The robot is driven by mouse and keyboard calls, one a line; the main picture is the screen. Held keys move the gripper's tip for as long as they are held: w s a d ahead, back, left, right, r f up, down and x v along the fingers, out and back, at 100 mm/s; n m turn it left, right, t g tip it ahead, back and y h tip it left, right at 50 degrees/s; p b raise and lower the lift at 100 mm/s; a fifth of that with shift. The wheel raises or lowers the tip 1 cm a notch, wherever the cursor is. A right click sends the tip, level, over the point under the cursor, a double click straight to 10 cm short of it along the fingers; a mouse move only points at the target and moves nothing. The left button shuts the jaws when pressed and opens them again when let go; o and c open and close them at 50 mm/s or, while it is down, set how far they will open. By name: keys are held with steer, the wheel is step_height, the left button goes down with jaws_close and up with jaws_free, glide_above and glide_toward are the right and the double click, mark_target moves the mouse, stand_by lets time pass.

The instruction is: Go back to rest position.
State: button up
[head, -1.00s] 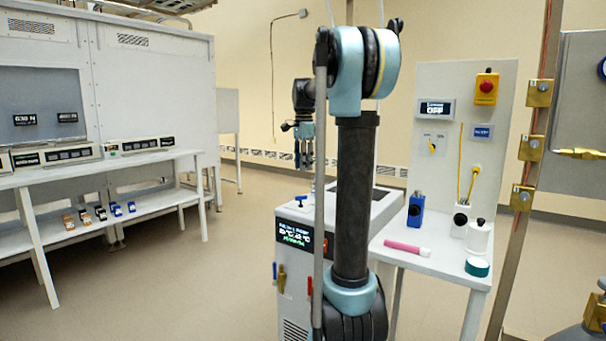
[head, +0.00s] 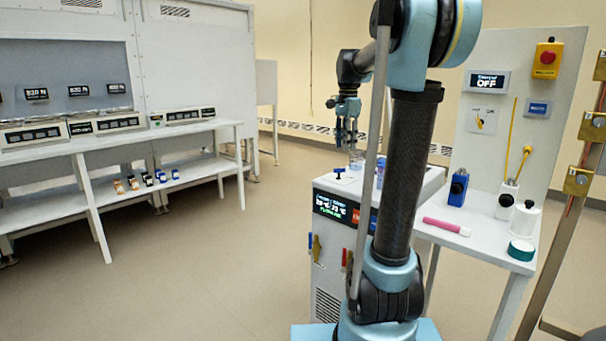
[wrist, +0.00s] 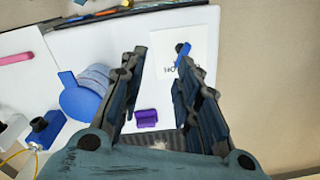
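My gripper (head: 347,128) hangs pointing down above the white cabinet (head: 325,185) in the head view. In the wrist view the two dark fingers of my gripper (wrist: 160,58) stand wide apart, with nothing held between them. Below and between them show a small purple block (wrist: 146,118) and a white label (wrist: 186,50) with a dark blue handle on it. A blue round piece (wrist: 84,104) beside clear, ridged glassware (wrist: 98,78) lies left of the fingers. My upright arm link hides part of the cabinet top in the head view.
A side table right of the cabinet holds a pink tube (head: 446,227), a blue device (head: 458,188), a white bottle (head: 524,218) and a green-rimmed lid (head: 521,250). A control panel (head: 515,110) stands behind. A long bench (head: 120,140) stands left, with clear floor between.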

steer(key=s+f+n+t, duration=0.1)
steer(key=s+f+n, duration=0.5)
steer(key=s+f, duration=0.7)
steer(key=s+f+n+t, duration=0.1)
steer(key=s+f+n, duration=0.6)
steer(key=s+f, duration=0.6)
steer(key=s, duration=0.5)
steer(key=shift+s+f, duration=0.15)
steer(key=shift+s, duration=0.2)
steer(key=shift+w+f, duration=0.2)
steer(key=shift+w, duration=0.25)
stand_by(1.4)
